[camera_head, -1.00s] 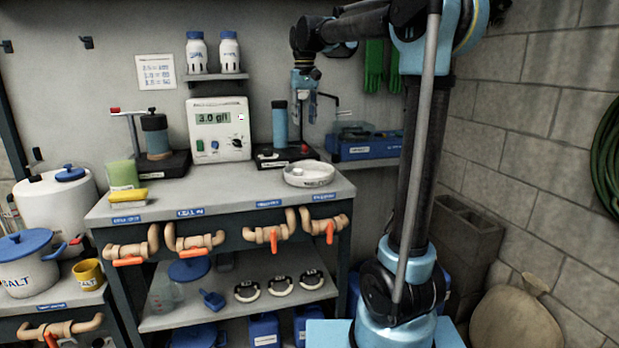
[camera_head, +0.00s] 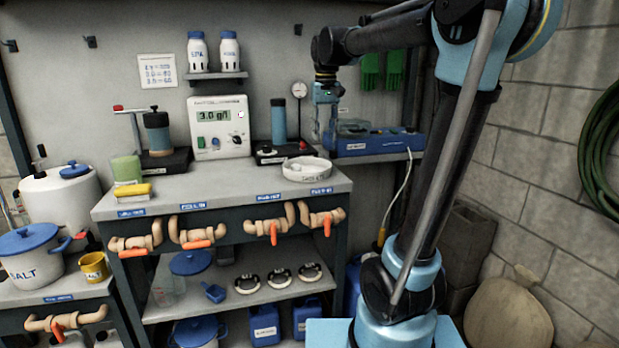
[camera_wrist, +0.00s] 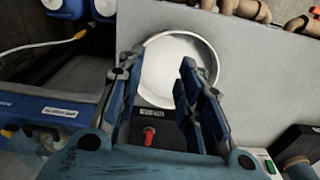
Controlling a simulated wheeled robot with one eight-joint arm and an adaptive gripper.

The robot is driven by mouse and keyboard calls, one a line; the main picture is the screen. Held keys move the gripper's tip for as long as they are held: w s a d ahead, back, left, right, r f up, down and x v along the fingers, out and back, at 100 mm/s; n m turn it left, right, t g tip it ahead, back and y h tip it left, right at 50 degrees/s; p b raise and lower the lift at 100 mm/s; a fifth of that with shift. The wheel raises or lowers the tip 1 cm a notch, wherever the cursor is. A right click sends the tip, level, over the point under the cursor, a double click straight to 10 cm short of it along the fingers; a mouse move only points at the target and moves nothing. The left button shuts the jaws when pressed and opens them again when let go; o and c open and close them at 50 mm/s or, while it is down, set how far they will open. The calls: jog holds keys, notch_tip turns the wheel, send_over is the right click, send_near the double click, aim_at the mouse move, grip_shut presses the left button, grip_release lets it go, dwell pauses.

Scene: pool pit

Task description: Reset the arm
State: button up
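My gripper (camera_head: 325,122) hangs from my arm, pointing down, in front of the wall at the right end of the grey workbench (camera_head: 215,186). In the wrist view my gripper (camera_wrist: 155,80) shows two blue fingers well apart, with nothing held between them. Below the fingers lie a white round dish (camera_wrist: 178,68) and a dark box with a red knob (camera_wrist: 149,136). The dish (camera_head: 307,169) also shows on the bench's right end in the head view. My gripper appears clear of the bench and dish.
A blue case (camera_head: 375,142) sits on a side shelf, close right of my gripper. A meter reading 3.0 (camera_head: 220,127) is further left. Bench front pipes (camera_head: 269,225) have orange handles.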

jog(key=s+d+f, duration=0.4)
jog(key=s+f, duration=0.4)
jog(key=f, duration=0.1)
jog(key=s+d+f+m+t, duration=0.1)
jog(key=s+d+f, duration=0.4)
jog(key=s+f, duration=0.4)
jog(key=s+d+f+m, duration=0.1)
jog(key=s+d+f, duration=0.4)
jog(key=s+f, duration=0.3)
notch_tip(320, 180, down, 2)
jog(key=shift+s+f+t, duration=0.1)
jog(key=shift+s+t, duration=0.25)
jog(key=shift+t, duration=0.05)
jog(key=shift+d, duration=0.1)
